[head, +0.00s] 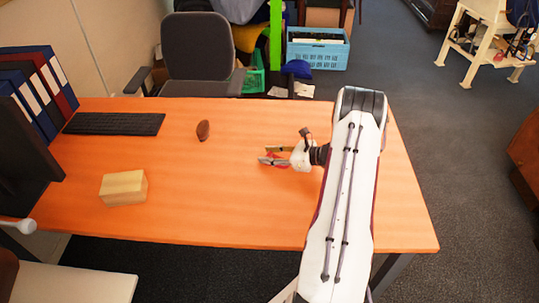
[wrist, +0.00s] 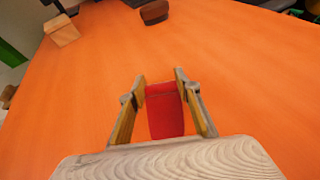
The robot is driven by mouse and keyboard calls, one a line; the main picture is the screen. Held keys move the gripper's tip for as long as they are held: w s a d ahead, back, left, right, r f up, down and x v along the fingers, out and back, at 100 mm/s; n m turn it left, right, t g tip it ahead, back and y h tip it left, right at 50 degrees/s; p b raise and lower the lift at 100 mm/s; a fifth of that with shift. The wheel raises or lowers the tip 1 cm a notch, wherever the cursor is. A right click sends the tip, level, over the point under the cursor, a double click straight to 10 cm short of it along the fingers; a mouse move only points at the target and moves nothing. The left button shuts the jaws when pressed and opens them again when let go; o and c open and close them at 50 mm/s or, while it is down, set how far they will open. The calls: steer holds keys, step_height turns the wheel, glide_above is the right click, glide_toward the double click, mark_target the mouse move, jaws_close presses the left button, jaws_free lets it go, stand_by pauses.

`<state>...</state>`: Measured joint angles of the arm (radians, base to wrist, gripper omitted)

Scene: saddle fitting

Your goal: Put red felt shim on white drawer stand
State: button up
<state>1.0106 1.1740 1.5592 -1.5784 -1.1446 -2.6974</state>
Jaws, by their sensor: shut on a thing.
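The red felt shim (wrist: 165,112) is between the two yellowish fingers of my gripper (wrist: 160,84) in the wrist view. The gripper is shut on it. In the head view my gripper (head: 268,155) is over the right half of the orange desk, with a little red of the shim showing at its fingertips. I cannot tell whether the shim touches the desk. A flat white top (head: 90,284) shows at the bottom left of the head view, cut off by the frame edge. It may be the white drawer stand; no drawers are visible on it.
On the orange desk (head: 215,215) are a wooden block (head: 123,187), a small brown object (head: 203,130) and a black keyboard (head: 115,123). Binders (head: 45,85) and a dark monitor (head: 20,165) stand at the left. A grey chair (head: 200,50) is behind. The desk's front middle is clear.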

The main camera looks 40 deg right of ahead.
steer(key=shift+f, duration=0.15)
steer(key=o, duration=0.8)
steer(key=v, duration=1.2)
stand_by(0.5)
